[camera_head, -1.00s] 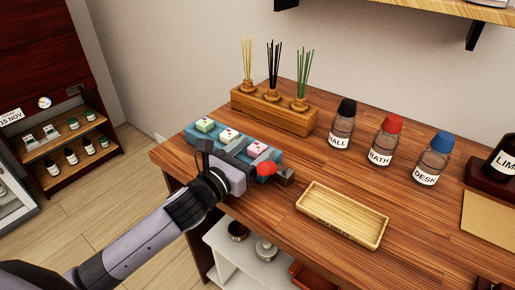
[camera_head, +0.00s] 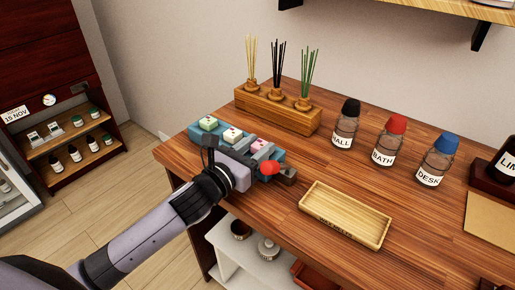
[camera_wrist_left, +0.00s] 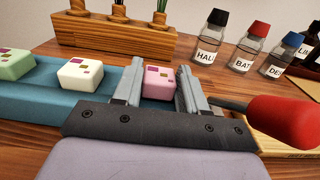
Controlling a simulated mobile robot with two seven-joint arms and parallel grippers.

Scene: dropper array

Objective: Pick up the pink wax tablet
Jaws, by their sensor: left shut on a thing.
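The pink wax tablet (camera_wrist_left: 158,82) sits at the right end of the blue tray (camera_wrist_left: 35,95), beside a white tablet (camera_wrist_left: 80,74) and a green tablet (camera_wrist_left: 14,64). In the head view the pink tablet (camera_head: 259,146) shows just past my left gripper (camera_head: 262,156). In the left wrist view my left gripper (camera_wrist_left: 160,88) has a finger on each side of the pink tablet and is shut on it. The tablet's lower front is hidden behind the gripper. My right gripper is in neither view.
A red knob (camera_wrist_left: 285,122) on a dark stem is close to the right finger. An empty wooden tray (camera_head: 345,213) lies to the right. A wooden reed holder (camera_head: 278,118) and three capped bottles (camera_head: 389,142) stand behind.

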